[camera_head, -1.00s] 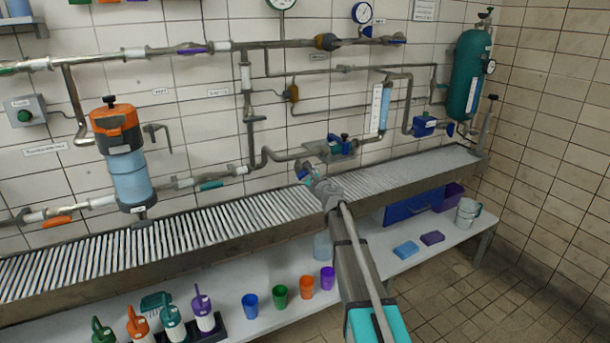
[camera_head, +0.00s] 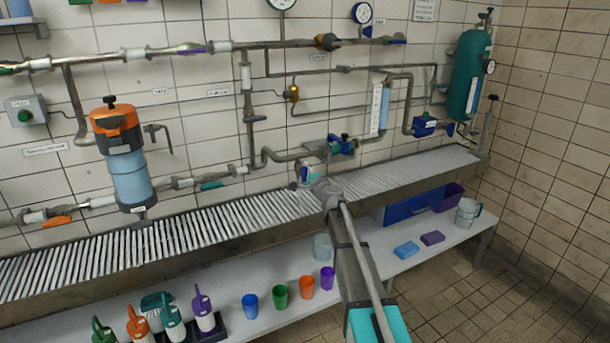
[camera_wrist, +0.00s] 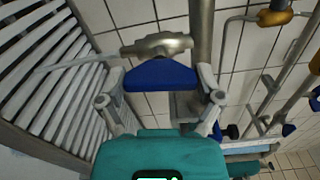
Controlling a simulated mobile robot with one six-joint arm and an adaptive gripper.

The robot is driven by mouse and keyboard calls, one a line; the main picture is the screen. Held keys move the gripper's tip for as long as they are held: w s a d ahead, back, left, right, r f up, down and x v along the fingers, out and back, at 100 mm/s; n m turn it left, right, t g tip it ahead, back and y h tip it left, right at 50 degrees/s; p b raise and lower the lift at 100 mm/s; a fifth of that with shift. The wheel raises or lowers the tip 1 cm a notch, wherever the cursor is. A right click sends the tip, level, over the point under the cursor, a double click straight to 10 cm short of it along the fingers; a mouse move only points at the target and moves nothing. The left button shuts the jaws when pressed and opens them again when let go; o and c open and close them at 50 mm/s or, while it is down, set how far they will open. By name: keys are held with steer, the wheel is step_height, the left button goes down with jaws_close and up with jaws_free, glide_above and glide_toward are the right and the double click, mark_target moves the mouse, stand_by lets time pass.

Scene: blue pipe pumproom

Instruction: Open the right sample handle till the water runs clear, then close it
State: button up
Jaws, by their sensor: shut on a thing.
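In the wrist view a dark blue sample handle (camera_wrist: 160,75) sits under a grey metal tap body (camera_wrist: 157,44). My gripper (camera_wrist: 160,88) has one finger at each end of the handle and is shut on it. A thin pale grey streak (camera_wrist: 75,63), which looks like running water, extends from the tap's end toward the slatted grate. Its clarity is hard to judge. In the head view my gripper (camera_head: 309,175) is at the wall pipework just above the trough, and my wrist hides most of the tap and handle.
A slatted metal trough (camera_head: 235,222) runs along the wall below the pipes. A blue valve (camera_head: 342,145) is close above my gripper. Several coloured cups, including a purple one (camera_head: 327,278), stand on the shelf below. An orange-topped filter (camera_head: 118,130) is at left.

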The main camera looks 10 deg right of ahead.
steer(key=shift+n, duration=0.9)
steer(key=o, duration=0.9)
steer(key=shift+s, duration=0.15)
steer(key=v, duration=1.1)
steer(key=shift+s+d, duration=0.15)
steer(key=shift+s, duration=0.15)
